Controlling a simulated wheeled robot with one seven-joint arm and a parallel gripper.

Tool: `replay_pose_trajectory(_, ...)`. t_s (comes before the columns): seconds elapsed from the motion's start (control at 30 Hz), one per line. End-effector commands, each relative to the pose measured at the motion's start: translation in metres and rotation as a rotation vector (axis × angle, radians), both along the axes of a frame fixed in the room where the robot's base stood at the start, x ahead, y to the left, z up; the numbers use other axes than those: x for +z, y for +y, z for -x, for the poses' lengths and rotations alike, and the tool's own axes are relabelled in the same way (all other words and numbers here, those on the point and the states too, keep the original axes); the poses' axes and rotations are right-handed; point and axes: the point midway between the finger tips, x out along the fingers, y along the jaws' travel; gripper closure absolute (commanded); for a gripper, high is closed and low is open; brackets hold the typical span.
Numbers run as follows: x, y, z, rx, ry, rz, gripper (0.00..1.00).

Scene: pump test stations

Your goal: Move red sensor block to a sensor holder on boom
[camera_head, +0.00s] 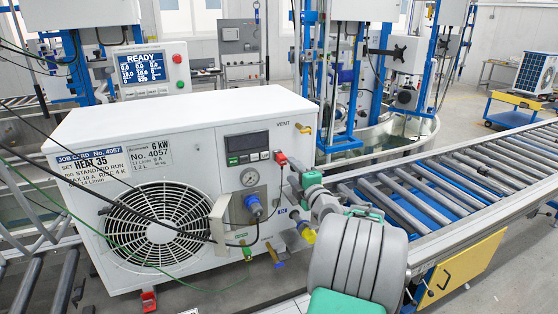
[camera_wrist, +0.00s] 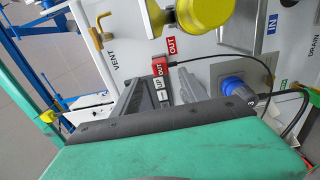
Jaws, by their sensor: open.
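The red sensor block (camera_head: 281,158) is a small block on the front of the white pump unit, right of its dark display panel. In the wrist view the red block (camera_wrist: 160,67) carries an "OUT" label and has a thin black cable. My gripper (camera_head: 294,180) is open, and its grey fingertips are close to the block in the head view. In the wrist view my gripper (camera_wrist: 165,88) shows grey parts just below and beside the block. Whether the fingers touch it cannot be told. I cannot make out a boom or sensor holder clearly.
A blue plug (camera_head: 253,204), a brass vent fitting (camera_head: 303,128) and a yellow cap (camera_wrist: 207,18) are close to the gripper. Black and green cables hang at the left.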

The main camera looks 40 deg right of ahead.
Motion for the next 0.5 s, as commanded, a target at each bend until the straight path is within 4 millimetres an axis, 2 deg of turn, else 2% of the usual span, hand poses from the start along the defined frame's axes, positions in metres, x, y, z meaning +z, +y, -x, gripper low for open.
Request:
replay_pose_trajectory(0.23, 0.004, -0.002, -0.011, 0.002, 0.001, -0.002, 0.49)
replay_pose_trajectory(0.5, 0.006, -0.012, -0.049, 0.003, 0.003, -0.004, 0.49)
